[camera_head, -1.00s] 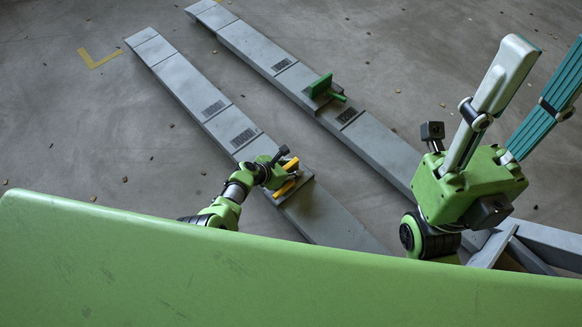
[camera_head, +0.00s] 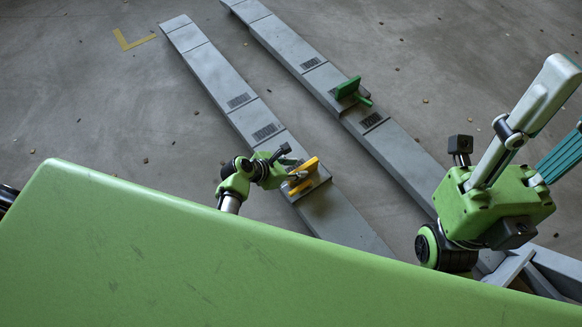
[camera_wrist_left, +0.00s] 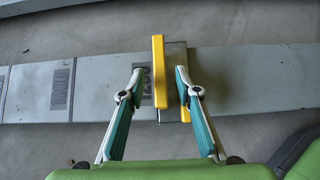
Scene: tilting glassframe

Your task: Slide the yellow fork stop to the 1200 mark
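The yellow fork stop (camera_head: 304,176) sits on the nearer grey fork (camera_head: 215,75), beside a dark hatched mark (camera_head: 267,132). In the left wrist view the upright yellow bar of the stop (camera_wrist_left: 158,75) stands between the two fingertips of my left gripper (camera_wrist_left: 160,76). My right gripper (camera_head: 570,108) is open and empty, away from the forks.
A second grey fork (camera_head: 290,50) runs alongside and carries a green stop (camera_head: 349,88). Another hatched mark (camera_head: 239,100) lies farther along the nearer fork. A yellow corner line (camera_head: 130,42) is on the concrete floor. The fork beyond the yellow stop is clear.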

